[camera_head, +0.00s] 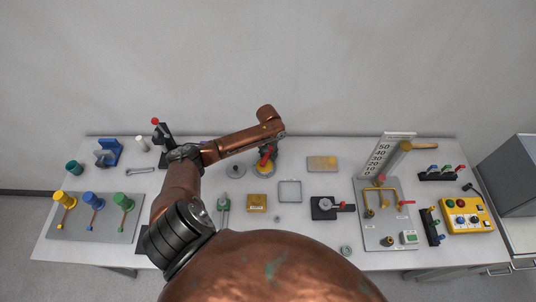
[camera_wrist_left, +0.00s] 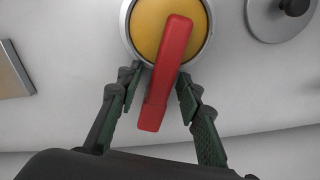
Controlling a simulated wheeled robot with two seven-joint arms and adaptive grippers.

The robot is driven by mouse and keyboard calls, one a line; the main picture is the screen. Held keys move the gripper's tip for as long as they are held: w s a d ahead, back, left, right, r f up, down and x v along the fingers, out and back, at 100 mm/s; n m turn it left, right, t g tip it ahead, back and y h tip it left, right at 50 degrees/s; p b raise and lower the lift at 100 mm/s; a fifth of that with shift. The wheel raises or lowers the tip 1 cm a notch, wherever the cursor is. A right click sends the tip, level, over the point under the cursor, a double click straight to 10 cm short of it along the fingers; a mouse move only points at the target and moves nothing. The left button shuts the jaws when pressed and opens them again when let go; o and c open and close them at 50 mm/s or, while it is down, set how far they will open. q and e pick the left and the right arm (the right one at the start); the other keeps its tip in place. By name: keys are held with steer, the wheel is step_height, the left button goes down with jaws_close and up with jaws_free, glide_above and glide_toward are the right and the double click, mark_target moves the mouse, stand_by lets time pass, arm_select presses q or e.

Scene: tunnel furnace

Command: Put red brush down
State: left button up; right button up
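The red brush (camera_wrist_left: 165,75) shows as a long red bar in the left wrist view. It lies over a round yellow-topped container with a pale rim (camera_wrist_left: 150,15). In the head view the red brush (camera_head: 265,157) shows in part under the end of my left arm, above the yellow container (camera_head: 264,170). My left gripper (camera_wrist_left: 160,74) has its two fingers spread on either side of the brush. A gap shows on the left side; contact on the right side cannot be told. My right gripper is not in view.
A round grey lid with a knob (camera_head: 236,170) stands left of the container. A yellow block (camera_head: 257,202), a square frame (camera_head: 290,191) and a tan plate (camera_head: 322,162) lie nearby. A panel with valves (camera_head: 380,235) is at right. Bare table shows between these things.

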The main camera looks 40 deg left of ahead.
arm_select(q)
step_height(320, 180, up, 12)
steer(key=shift+r+b, duration=0.15)
steer(key=shift+b, duration=0.15)
stand_by(0.7)
